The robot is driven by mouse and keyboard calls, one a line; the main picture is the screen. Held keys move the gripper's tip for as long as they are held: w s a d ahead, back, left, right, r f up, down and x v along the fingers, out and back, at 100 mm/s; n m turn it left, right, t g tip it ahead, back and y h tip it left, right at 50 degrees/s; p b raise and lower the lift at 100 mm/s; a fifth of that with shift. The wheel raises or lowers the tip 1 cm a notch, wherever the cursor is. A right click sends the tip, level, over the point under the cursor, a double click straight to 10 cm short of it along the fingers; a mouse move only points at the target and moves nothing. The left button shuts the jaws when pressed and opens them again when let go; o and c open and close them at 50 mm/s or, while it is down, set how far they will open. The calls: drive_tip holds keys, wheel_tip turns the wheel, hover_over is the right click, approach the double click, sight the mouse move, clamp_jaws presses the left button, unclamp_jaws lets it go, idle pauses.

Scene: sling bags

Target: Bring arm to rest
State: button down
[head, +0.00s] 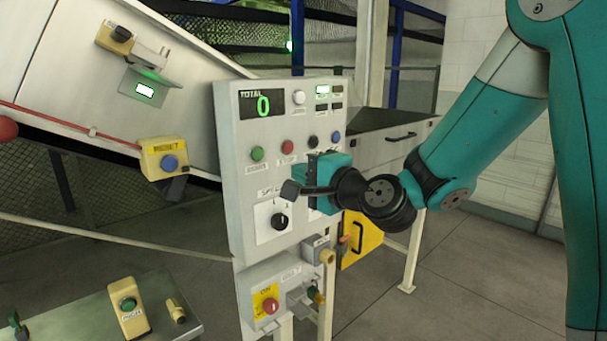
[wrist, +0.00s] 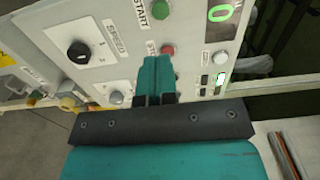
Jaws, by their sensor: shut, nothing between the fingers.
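My gripper (wrist: 156,72) is shut and empty. Its two teal fingers meet in the wrist view, with the grey control panel behind them. In the head view my teal arm reaches in from the right, bent down to the gripper in front of the right part of the control panel (head: 241,196). My gripper covers a little of the panel there. I cannot tell the exact gap between the fingertips and the panel.
The panel carries a display (head: 262,105) reading 0, several buttons and a black speed knob (head: 279,221). A yellow reset box (head: 165,158) is on the left. A table (head: 78,316) stands lower left. Open floor (head: 470,285) lies lower right.

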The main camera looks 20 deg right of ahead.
idle(0.4)
drive_tip(key=s+a+f+n+g+y, duration=0.2)
drive_tip(key=s+a+n+g, duration=0.3)
drive_tip(key=s+n, duration=0.2)
drive_tip(key=s+a+f+n+g+y, duration=0.1)
drive_tip(key=s+a+f+n+g, duration=0.2)
drive_tip(key=s+a+n+g, duration=0.3)
drive_tip(key=s+d+f+n+g+h, duration=0.1)
drive_tip(key=s+d+n+g+h, duration=0.1)
drive_tip(key=s, duration=0.5)
drive_tip(key=s+d+f+n+g+h, duration=0.1)
drive_tip(key=s+d+n+g+h, duration=0.1)
drive_tip(key=s+n+g, duration=0.2)
drive_tip(key=s+n, duration=0.2)
drive_tip(key=s, duration=0.2)
drive_tip(key=shift+f+h, duration=0.15)
drive_tip(key=shift+h, duration=0.15)
